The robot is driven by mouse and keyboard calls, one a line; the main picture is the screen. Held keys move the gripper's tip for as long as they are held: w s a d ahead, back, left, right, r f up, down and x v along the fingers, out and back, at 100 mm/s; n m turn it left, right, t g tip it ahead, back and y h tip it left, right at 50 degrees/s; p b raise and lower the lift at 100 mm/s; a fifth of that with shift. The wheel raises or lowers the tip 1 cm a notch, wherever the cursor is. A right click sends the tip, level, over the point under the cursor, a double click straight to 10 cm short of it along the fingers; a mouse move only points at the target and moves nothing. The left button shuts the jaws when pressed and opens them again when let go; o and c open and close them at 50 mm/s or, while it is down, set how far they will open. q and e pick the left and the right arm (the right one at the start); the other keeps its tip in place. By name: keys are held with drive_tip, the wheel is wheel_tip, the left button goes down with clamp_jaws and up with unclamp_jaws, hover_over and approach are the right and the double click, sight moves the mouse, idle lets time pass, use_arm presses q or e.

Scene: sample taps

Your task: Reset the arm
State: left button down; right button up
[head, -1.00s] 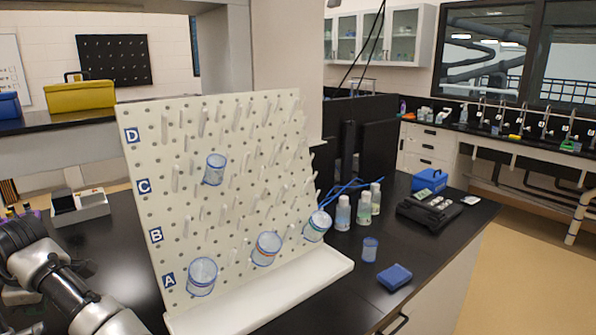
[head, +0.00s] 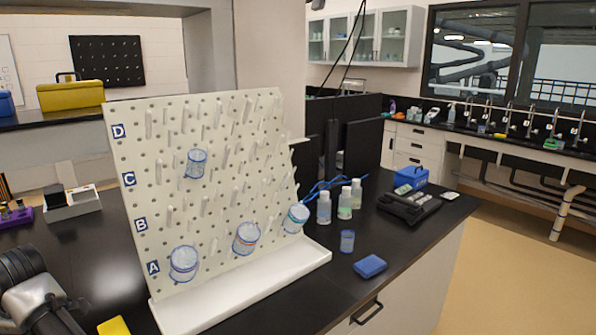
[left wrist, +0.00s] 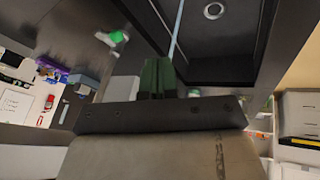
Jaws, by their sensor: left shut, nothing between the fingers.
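My left arm shows at the lower left corner of the head view; its gripper is outside that view. In the left wrist view my left gripper (left wrist: 158,76) has its dark green fingers together, with nothing between them. It is clear of the objects around it. My right gripper is in neither view. A white pegboard (head: 225,215) stands on the black bench with rows marked A to D. Beakers hang on its pegs: one (head: 184,263) at lower left, one (head: 246,238) at lower middle, one (head: 296,218) at lower right and a smaller one (head: 196,163) higher up.
A small blue cup (head: 347,241), a blue box (head: 370,266), several bottles (head: 345,204) and a black device (head: 408,207) stand right of the board. A grey box (head: 72,203) and a purple rack (head: 17,216) are at left. A yellow object (head: 114,326) lies at the front edge.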

use_arm(q)
drive_tip(key=s+d+f+m+t, duration=0.1)
drive_tip(key=s+d+f+m, duration=0.2)
drive_tip(key=d+f+m, duration=0.1)
drive_tip(key=s+d+f+m+t, duration=0.1)
drive_tip(key=s+d+f+m, duration=0.2)
drive_tip(key=d+m, duration=0.3)
drive_tip(key=s+d+f+m+t, duration=0.1)
drive_tip(key=s+d+f+m, duration=0.2)
drive_tip(key=d+f+m, duration=0.2)
drive_tip(key=shift+s+d+f+m, duration=0.1)
drive_tip(key=shift+s+f+m, duration=0.15)
drive_tip(key=shift+f+m, duration=0.15)
drive_tip(key=s+d+f+m+h, duration=0.3)
drive_tip(key=s+d+m, duration=0.1)
drive_tip(key=s+d, duration=0.35)
drive_tip(key=s+d+f+m+h, duration=0.2)
drive_tip(key=s+d+m, duration=0.2)
drive_tip(key=s+d, duration=0.3)
wheel_tip(320, 180, down, 26)
drive_tip(key=g, duration=0.2)
drive_tip(key=s+a+f+g, duration=0.1)
drive_tip(key=s+a+f, duration=0.1)
drive_tip(key=s+f, duration=1.4)
drive_tip(key=shift+a+f, duration=0.15)
